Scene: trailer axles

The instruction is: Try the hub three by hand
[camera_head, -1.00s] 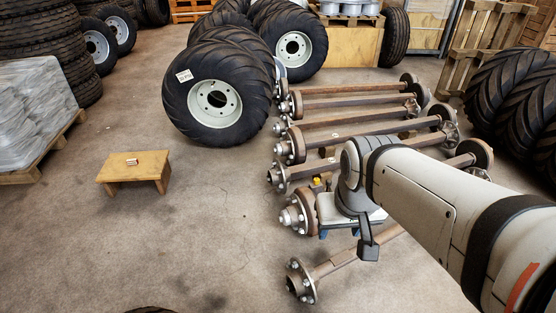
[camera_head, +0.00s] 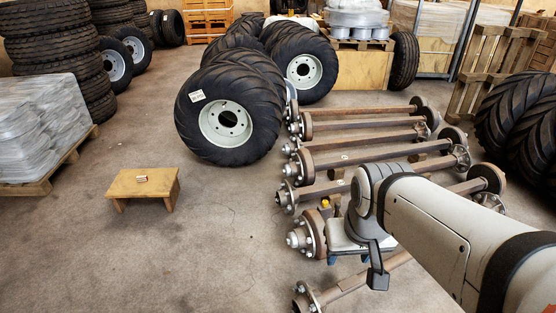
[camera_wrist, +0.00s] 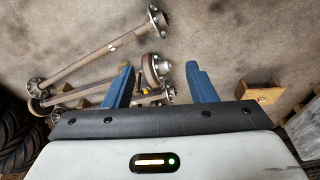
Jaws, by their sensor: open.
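Several axles with studded hubs lie side by side on the floor, and I cannot tell which hub is number three. The hub with a rusty drum (camera_head: 311,235) is just left of my gripper in the head view. In the wrist view a drum hub (camera_wrist: 151,69) appears between the blue fingers, beyond them and not held. The nearest axle's flanged hub (camera_head: 308,299) is at the bottom edge of the head view. My gripper (camera_wrist: 160,68) is open and empty, with fingers wide apart. In the head view my arm and wrist hide most of it.
A low wooden stool (camera_head: 144,187) with a small cylinder (camera_head: 142,179) on it stands at left. A large wheel (camera_head: 228,122) stands behind the axle ends. A wrapped pallet load (camera_head: 40,130) is far left. Tractor tyres (camera_head: 520,120) are at right.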

